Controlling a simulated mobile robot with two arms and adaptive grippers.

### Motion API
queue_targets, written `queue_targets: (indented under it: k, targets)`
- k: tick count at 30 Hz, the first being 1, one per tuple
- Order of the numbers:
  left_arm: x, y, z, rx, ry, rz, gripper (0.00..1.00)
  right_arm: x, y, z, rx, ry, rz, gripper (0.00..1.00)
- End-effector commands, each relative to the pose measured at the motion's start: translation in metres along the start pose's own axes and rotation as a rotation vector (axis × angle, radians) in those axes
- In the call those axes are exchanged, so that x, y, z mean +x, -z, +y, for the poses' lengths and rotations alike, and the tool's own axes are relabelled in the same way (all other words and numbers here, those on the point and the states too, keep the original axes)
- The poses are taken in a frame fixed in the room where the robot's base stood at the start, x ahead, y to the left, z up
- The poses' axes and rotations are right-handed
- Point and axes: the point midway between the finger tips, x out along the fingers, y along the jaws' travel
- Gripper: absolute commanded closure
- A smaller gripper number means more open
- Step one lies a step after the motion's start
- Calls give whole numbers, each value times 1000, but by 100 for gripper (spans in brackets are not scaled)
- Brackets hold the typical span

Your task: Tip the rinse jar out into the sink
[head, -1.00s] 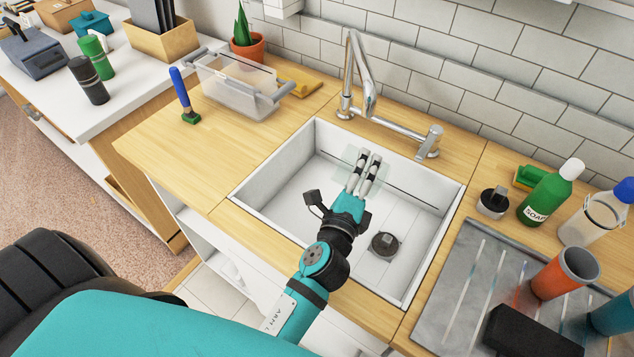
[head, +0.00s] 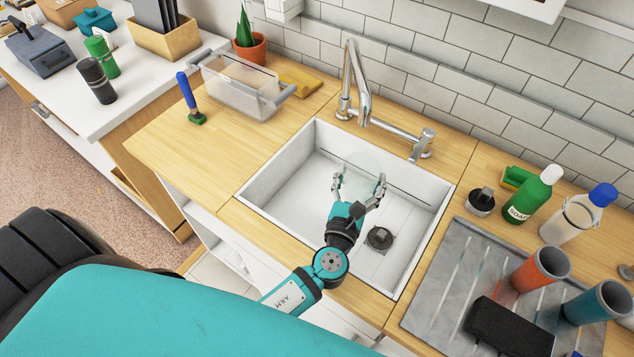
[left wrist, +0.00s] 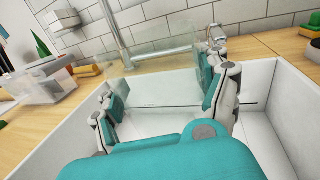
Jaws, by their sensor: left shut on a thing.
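The rinse jar (head: 362,166) is clear glass and shows only faintly over the sink basin in the head view. It also shows as pale glass between the fingers in the left wrist view (left wrist: 160,92). My left gripper (head: 358,183) is shut on it, one finger on each side, above the white sink (head: 290,193). Its exact tilt and any liquid inside are hard to tell through the glass. A dark round drain (head: 380,238) shows on the basin floor. My right gripper is not in view.
A chrome tap (head: 357,85) stands behind the basin. At right are a green soap bottle (head: 532,196), a clear blue-capped bottle (head: 577,214) and a grey mat (head: 440,290) with orange and teal cups. A clear bin (head: 238,88) and a brush (head: 189,98) stand at left.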

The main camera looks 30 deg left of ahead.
Motion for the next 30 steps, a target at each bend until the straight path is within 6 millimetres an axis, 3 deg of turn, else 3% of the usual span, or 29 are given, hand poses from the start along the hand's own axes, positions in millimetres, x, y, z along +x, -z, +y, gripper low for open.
queue_targets:
  k: [16,30]
  targets:
    - [0,-38,-43,-4,-1,-1,79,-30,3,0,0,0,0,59]
    - [0,-40,-48,-2,-1,-2,79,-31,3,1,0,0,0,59]
